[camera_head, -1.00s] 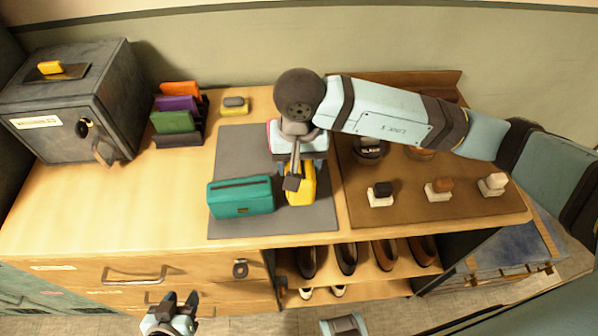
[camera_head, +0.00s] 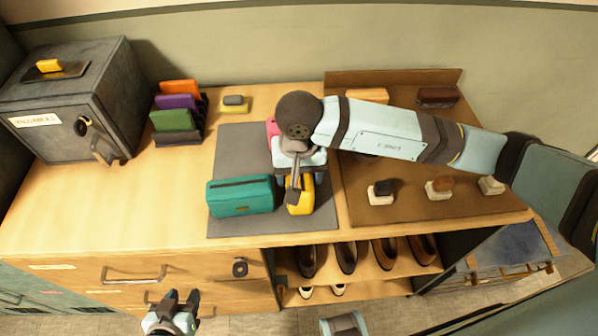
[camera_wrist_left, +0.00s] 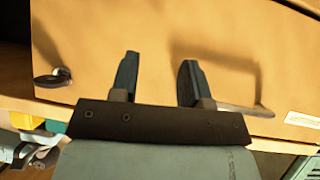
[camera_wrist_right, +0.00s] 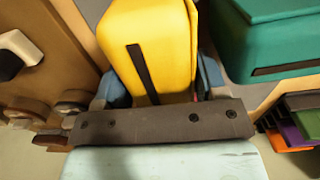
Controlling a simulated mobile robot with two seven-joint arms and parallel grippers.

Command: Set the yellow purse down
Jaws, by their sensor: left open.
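The yellow purse (camera_head: 300,197) is upright over the grey mat (camera_head: 235,150), just right of the teal purse (camera_head: 240,196). It fills the space between the fingers in the right wrist view (camera_wrist_right: 150,45). My right gripper (camera_head: 295,180) reaches down from above and is shut on the yellow purse. I cannot tell whether the purse's base touches the mat; the arm hides its upper part. My left gripper (camera_head: 180,298) is open and empty in front of the drawers; its fingers show apart in the left wrist view (camera_wrist_left: 158,80).
A pink item (camera_head: 272,128) is partly hidden behind my right gripper. A brown board (camera_head: 400,205) with brushes lies right of the mat. A dark safe (camera_head: 60,110) and a rack of colored wallets (camera_head: 178,138) stand left. The wooden counter (camera_head: 110,200) is clear at front left.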

